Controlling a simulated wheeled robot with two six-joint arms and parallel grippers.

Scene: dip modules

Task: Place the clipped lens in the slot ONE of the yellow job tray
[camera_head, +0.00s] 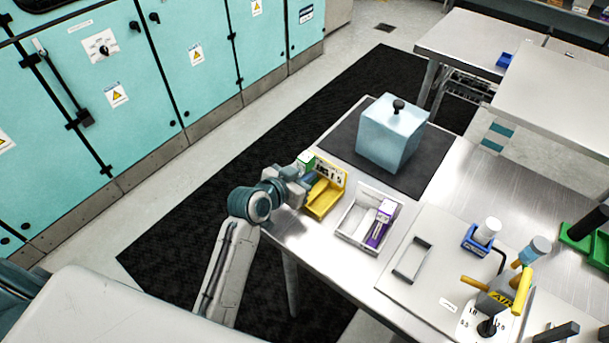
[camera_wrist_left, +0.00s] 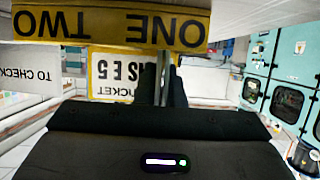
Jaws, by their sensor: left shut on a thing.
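The yellow job tray (camera_head: 322,198) sits at the near left edge of the steel table. In the left wrist view its yellow label strip (camera_wrist_left: 110,27) reads ONE and TWO upside down. My left gripper (camera_head: 306,181) is at the tray's left side, close over it. In the left wrist view the dark fingers (camera_wrist_left: 160,88) are shut on a thin, pale, edge-on piece, the clipped lens (camera_wrist_left: 159,70). It stands in line with the ONE half of the strip, near its inner end. Whether the lens is inside a slot or above it cannot be told. My right gripper is not seen.
A white bin (camera_head: 350,238) with a purple box (camera_head: 379,232) stands right of the tray. A pale blue block with a black knob (camera_head: 392,135) stands on a dark mat behind. A green-and-white box (camera_head: 305,161) is close beside my left gripper.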

